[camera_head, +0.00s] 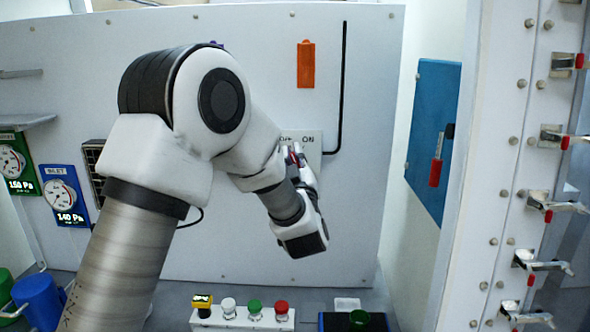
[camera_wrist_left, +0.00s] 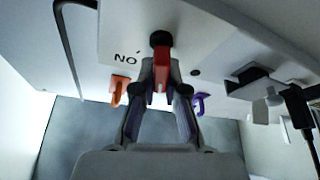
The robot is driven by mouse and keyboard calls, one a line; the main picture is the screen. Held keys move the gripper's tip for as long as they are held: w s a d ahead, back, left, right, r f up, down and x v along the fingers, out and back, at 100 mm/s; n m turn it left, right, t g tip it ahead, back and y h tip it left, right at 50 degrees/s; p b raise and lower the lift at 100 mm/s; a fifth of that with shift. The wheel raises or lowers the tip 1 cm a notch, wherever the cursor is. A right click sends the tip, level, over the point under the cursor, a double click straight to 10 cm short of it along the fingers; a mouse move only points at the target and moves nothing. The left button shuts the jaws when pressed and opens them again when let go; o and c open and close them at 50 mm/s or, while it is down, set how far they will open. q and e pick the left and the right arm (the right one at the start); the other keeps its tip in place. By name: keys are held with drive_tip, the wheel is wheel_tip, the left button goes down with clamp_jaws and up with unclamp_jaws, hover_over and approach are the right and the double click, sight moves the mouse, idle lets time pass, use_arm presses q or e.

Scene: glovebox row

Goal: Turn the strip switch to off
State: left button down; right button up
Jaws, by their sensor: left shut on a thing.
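The strip switch's pale plate (camera_head: 313,151) is on the white wall panel, with "ON" readable at its top and the label to its left partly covered. In the left wrist view the plate (camera_wrist_left: 135,25) appears upside down. The switch has a red handle (camera_wrist_left: 161,68) on a dark round hub (camera_wrist_left: 160,39). My left gripper (camera_wrist_left: 161,82) is shut on the red handle, one finger on each side. In the head view my left gripper (camera_head: 294,156) is at the plate, and my arm hides much of the switch. My right gripper is not in view.
An orange hook (camera_head: 306,64) and a black pipe (camera_head: 342,90) are on the panel above. Below stands a block of coloured buttons (camera_head: 242,318). Gauges (camera_head: 62,194) are at left. A blue panel with a red handle (camera_head: 433,142) and toggle clamps (camera_head: 556,204) are at right.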

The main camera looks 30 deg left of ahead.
use_arm(q)
drive_tip(key=shift+s+a+f+n+g+y+b, duration=0.15)
drive_tip(key=shift+n+g+b, duration=0.1)
drive_tip(key=shift+n+b, duration=0.35)
drive_tip(key=shift+w+n+g+y+b, duration=0.15)
drive_tip(key=shift+n+g+b, duration=0.2)
drive_tip(key=shift+n, duration=0.45)
drive_tip(key=shift+s, duration=0.1)
drive_tip(key=c, duration=1.2)
unclamp_jaws()
drive_tip(key=v, duration=1.2)
